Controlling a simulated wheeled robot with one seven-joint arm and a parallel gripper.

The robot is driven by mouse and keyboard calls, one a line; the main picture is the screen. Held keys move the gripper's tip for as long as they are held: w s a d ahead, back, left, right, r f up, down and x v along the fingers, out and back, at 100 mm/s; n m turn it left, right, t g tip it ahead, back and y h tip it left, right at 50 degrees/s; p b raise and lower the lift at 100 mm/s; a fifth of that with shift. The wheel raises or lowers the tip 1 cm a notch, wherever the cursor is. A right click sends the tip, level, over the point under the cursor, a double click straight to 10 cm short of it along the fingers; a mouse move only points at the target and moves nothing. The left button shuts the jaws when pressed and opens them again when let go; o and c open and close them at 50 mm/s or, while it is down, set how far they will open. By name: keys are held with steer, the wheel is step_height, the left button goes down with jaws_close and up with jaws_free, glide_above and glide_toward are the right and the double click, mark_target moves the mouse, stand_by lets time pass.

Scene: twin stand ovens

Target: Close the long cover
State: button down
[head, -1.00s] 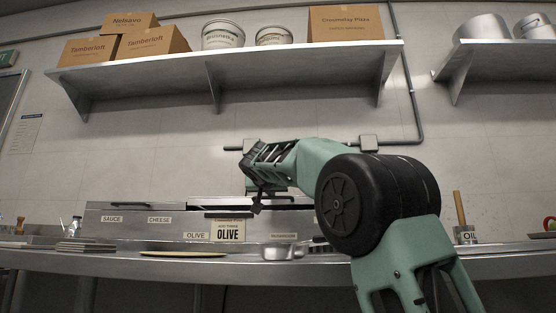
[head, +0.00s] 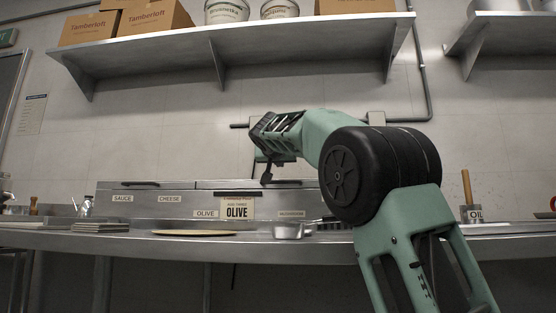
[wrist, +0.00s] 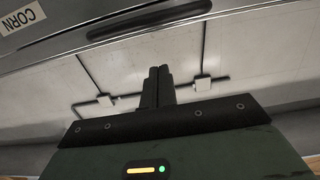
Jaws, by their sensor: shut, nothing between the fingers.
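The long cover (head: 222,185) is the grey metal lid on the right part of the prep rail, partly behind my arm. It looks level with the shorter cover on its left, with no dark gap showing under it; I cannot tell if it is fully seated. My gripper (head: 266,181) points down at the long cover, close to its dark handle (head: 289,183). I cannot tell if it touches. In the wrist view the shut, empty fingers (wrist: 157,86) stand below a metal edge with a dark handle (wrist: 150,17) and a CORN label (wrist: 20,17).
The shorter cover (head: 165,185) has its own handle. An OLIVE sign (head: 237,208) stands at the rail's front. A metal pan (head: 288,230) and a yellowish board (head: 194,233) lie on the counter. The shelf (head: 230,55) with boxes and tubs hangs above.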

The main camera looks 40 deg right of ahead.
steer(key=s+a+f+b, duration=0.1)
steer(key=s+a+b, duration=0.2)
steer(key=s+a, duration=0.3)
steer(key=shift+s+a+f, duration=0.2)
steer(key=shift+a+f, duration=0.05)
steer(key=shift+a, duration=0.35)
steer(key=shift+s+a, duration=0.1)
